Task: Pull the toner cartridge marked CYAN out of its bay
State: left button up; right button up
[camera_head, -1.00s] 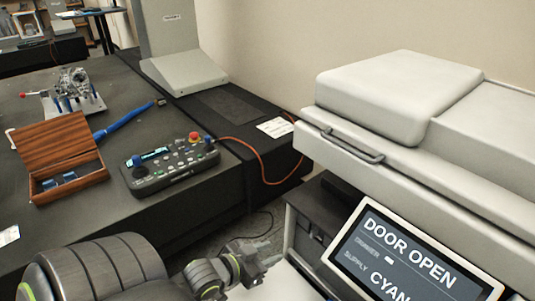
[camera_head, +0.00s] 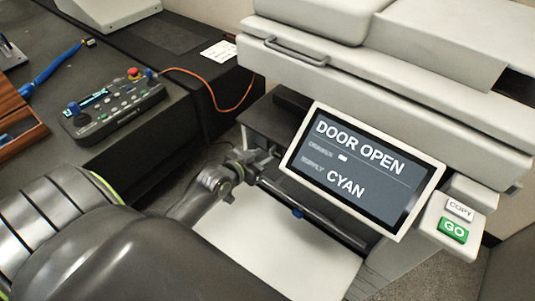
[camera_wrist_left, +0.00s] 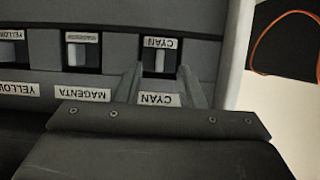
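The CYAN cartridge (camera_wrist_left: 160,60) sits in its bay, its pale grip in a dark recess between upside-down CYAN labels in the left wrist view. My left gripper (camera_wrist_left: 160,85) is open, with one finger on each side of this grip. I cannot tell whether the fingers touch it. The cartridges are hidden there. My right gripper is not in view.
The MAGENTA cartridge (camera_wrist_left: 82,50) and YELLOW cartridge (camera_wrist_left: 12,50) sit beside CYAN. The opened white door (camera_head: 270,250) lies below the gripper. A control box (camera_head: 115,105) stands on the dark table at left. An orange cable (camera_head: 215,95) hangs nearby.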

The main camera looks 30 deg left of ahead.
aim_at(270, 153)
pick_arm(q)
jog(key=shift+x, duration=1.85)
jog(key=shift+c, duration=0.2)
grip_shut()
